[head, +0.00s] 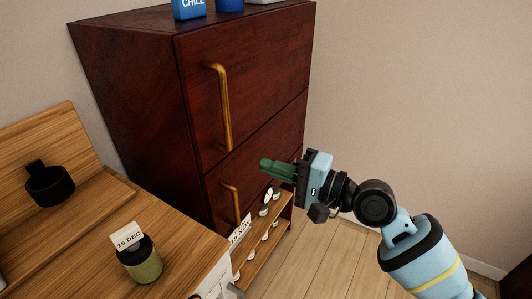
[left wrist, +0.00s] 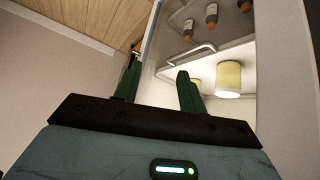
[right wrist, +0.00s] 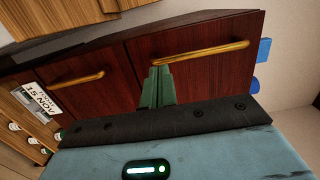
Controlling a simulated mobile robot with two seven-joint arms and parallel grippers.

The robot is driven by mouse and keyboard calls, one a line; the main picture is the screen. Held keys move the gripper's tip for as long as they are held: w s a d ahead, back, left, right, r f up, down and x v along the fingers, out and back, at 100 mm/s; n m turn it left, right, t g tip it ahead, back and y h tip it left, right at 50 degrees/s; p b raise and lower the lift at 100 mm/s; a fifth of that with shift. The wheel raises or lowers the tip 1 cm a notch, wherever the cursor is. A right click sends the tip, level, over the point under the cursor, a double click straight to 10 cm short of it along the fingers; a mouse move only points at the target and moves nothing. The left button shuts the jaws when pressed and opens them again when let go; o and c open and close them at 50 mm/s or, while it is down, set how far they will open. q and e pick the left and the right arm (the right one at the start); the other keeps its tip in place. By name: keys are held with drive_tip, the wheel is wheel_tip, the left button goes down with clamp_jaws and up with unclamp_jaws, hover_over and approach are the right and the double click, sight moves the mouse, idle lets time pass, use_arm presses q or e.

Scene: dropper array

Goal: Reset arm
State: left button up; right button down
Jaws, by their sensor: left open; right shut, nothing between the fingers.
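My right gripper (head: 268,166) is in the middle of the head view, in front of the dark red cabinet (head: 150,90). Its green fingers are together and hold nothing. The right wrist view shows the same shut fingers (right wrist: 158,85), pointing at the cabinet front near a brass handle (right wrist: 200,54); whether they touch it is unclear. My left gripper (left wrist: 157,85) shows only in the left wrist view. Its green fingers are apart and empty, in front of a lit white compartment (left wrist: 210,62). The left arm is out of the head view.
A wooden counter (head: 90,235) at lower left holds a jar labelled 15 DEC (head: 141,262) and a black cup (head: 49,186). A low shelf (head: 262,250) with small items stands by the cabinet. A yellow cylinder (left wrist: 229,78) is in the lit compartment. Floor (head: 335,262) at right is clear.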

drive_tip(key=s+d+f+n+t+h+p, duration=0.15)
drive_tip(key=s+f, duration=0.25)
drive_tip(key=f, duration=0.4)
drive_tip(key=s+d+f+h, duration=0.3)
drive_tip(key=f, duration=0.4)
drive_tip(key=s+d+f+n+t+h+p, duration=0.1)
drive_tip(key=s+d+f+h, duration=0.2)
drive_tip(key=f, duration=0.5)
use_arm(q)
drive_tip(key=w+r+t+p, duration=0.1)
drive_tip(key=w+r, duration=0.2)
drive_tip(key=r, duration=0.2)
drive_tip(key=shift+w+a+r+p, duration=0.15)
drive_tip(key=shift+w+a+p, duration=0.1)
drive_tip(key=shift+p, duration=0.15)
use_arm(e)
drive_tip(key=s+d+f+n+g+h, duration=0.1)
drive_tip(key=s+f, duration=0.3)
drive_tip(key=s, duration=0.4)
drive_tip(key=s+d+f+n+g+h, duration=0.1)
drive_tip(key=s+d+f+n+h, duration=0.1)
drive_tip(key=s, duration=0.6)
drive_tip(key=s+d+f+n+g+h, duration=0.1)
drive_tip(key=s+d+f+n+h, duration=0.1)
drive_tip(key=s+f, duration=0.4)
drive_tip(key=s+d+n, duration=0.1)
drive_tip(key=s+d, duration=0.1)
drive_tip(key=shift+s+d+f+h, duration=0.2)
drive_tip(key=shift+s+f+h, duration=0.1)
drive_tip(key=shift+s+h, duration=0.1)
